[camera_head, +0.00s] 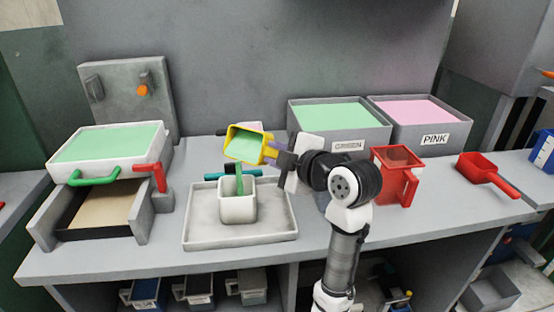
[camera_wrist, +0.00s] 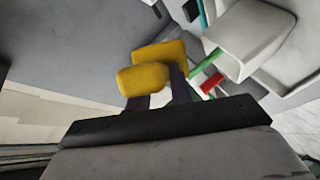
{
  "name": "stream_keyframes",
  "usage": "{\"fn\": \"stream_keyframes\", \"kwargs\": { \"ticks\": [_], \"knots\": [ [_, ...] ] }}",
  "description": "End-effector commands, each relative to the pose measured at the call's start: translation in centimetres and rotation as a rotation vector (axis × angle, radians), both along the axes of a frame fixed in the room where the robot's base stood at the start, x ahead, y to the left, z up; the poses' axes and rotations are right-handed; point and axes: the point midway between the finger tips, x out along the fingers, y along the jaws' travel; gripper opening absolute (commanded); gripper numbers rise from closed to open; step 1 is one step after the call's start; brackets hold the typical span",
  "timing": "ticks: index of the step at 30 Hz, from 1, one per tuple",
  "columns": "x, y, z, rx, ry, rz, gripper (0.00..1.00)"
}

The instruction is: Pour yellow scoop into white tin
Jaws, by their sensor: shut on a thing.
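The yellow scoop (camera_head: 268,153) is held tilted above the white tin (camera_head: 238,210), with its mouth toward the left and green material inside. A green stream runs down from it into the tin. The tin stands upright in a pale shallow tray (camera_head: 275,225). My gripper (camera_head: 282,157) is shut on the scoop's right end, where the handle is. In the wrist view, the yellow scoop (camera_wrist: 158,68) shows between the dark fingers (camera_wrist: 158,98), and the white tin (camera_wrist: 250,38) is at the upper right with the green stream beside it.
Grey bins labelled GREEN (camera_head: 347,146) and PINK (camera_head: 436,138) stand at the back right. A red jug (camera_head: 393,180) and red scoop (camera_head: 482,170) are right of my arm. A teal-handled item lies behind the tin.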

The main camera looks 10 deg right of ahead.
Motion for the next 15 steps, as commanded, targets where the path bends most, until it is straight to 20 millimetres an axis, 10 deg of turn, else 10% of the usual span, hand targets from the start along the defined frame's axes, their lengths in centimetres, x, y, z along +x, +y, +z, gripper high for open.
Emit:
{"fn": "stream_keyframes", "kwargs": {
  "ticks": [15],
  "knots": [
    [-0.38, 0.27, -0.7, -0.096, -0.127, 0.0, 0.0]
  ]
}}
